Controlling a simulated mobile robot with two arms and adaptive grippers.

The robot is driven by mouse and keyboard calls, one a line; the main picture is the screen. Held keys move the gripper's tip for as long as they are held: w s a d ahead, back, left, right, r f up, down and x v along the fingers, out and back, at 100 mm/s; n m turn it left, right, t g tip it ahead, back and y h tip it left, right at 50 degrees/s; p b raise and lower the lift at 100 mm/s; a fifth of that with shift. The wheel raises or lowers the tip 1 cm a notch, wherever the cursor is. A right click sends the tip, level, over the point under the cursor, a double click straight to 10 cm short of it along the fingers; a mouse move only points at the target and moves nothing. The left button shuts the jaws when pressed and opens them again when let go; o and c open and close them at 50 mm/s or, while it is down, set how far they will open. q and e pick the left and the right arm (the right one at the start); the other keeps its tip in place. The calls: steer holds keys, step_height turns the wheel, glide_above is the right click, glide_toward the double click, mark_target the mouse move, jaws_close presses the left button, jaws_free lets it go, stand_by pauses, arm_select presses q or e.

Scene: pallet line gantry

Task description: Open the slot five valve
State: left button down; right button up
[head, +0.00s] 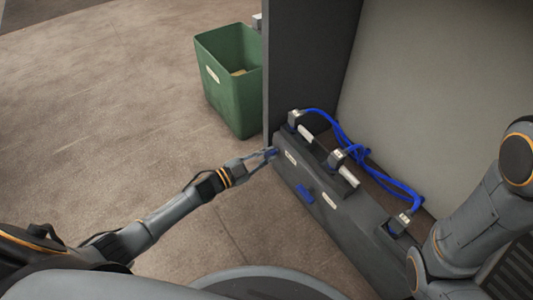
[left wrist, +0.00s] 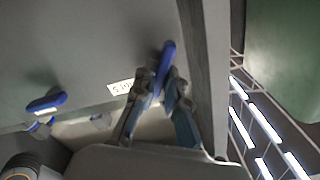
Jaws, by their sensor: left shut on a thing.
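A blue valve handle (head: 273,152) sits at the far left end of the dark manifold box (head: 345,225). My left gripper (head: 268,155) is shut on this handle. In the left wrist view the handle (left wrist: 168,55) stands up between the fingertips (left wrist: 163,88). A white label (left wrist: 121,87) beside it seems to read a 5, upside down. A second blue handle (head: 306,194) is on the same front face, nearer me; it also shows in the left wrist view (left wrist: 47,102). My right arm is at the right, with its gripper out of sight.
Blue hoses (head: 345,143) join metal fittings on top of the box. A dark upright panel (head: 305,60) rises close behind my left gripper. A green bin (head: 232,85) stands on the floor beyond. The floor at left is clear.

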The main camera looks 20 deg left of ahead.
arm_select(q)
steer(key=m, duration=0.7)
steer(key=m+b, duration=0.1)
steer(key=m, duration=0.3)
steer(key=shift+s+d+f, duration=0.15)
steer(key=shift+f, duration=0.15)
stand_by(0.4)
steer(key=c, duration=1.4)
jaws_free()
steer(key=v, duration=1.2)
